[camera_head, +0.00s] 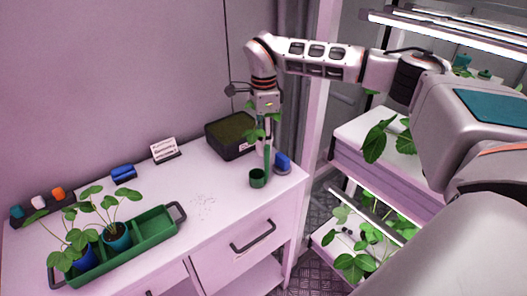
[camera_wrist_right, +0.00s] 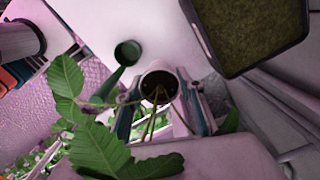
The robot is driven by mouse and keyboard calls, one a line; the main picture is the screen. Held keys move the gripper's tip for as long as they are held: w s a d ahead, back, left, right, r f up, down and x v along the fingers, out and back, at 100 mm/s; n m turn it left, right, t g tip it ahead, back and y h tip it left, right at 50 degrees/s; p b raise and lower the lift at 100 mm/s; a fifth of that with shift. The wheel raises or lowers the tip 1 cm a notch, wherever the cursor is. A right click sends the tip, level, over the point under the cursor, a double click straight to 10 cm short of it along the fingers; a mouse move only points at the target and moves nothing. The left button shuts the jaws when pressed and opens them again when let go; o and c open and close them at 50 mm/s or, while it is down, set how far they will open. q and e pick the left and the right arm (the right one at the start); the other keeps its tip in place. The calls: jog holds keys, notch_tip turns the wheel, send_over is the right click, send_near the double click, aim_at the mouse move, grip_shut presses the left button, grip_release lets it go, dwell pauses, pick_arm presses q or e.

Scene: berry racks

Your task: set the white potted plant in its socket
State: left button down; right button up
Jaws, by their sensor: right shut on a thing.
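My right gripper (camera_head: 265,148) is above the right end of the white counter, shut on the white potted plant. In the wrist view the round white pot (camera_wrist_right: 158,77), with dark soil and several stems, is between the fingers (camera_wrist_right: 165,105). Its green leaves (camera_wrist_right: 100,148) spread toward the lower left of that view. In the head view leaves show around the gripper, and the pot is mostly hidden. A green tray (camera_head: 160,244) lies at the counter's left front. It holds one plant in a blue pot (camera_head: 84,262) and one in a teal pot (camera_head: 117,238); its right part is empty. My left gripper is out of view.
A dark soil box (camera_head: 232,150) stands behind the gripper. A green scoop (camera_head: 258,181) and a blue-topped item (camera_head: 283,161) are close below it. A small sign (camera_head: 164,151) and blue block (camera_head: 123,174) stand at the back. Planted racks (camera_head: 385,165) are at right.

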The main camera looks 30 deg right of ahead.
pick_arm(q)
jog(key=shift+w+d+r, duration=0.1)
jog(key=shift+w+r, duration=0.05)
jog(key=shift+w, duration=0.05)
pick_arm(e)
notch_tip(320, 180, up, 13)
jog(key=shift+r, duration=0.15)
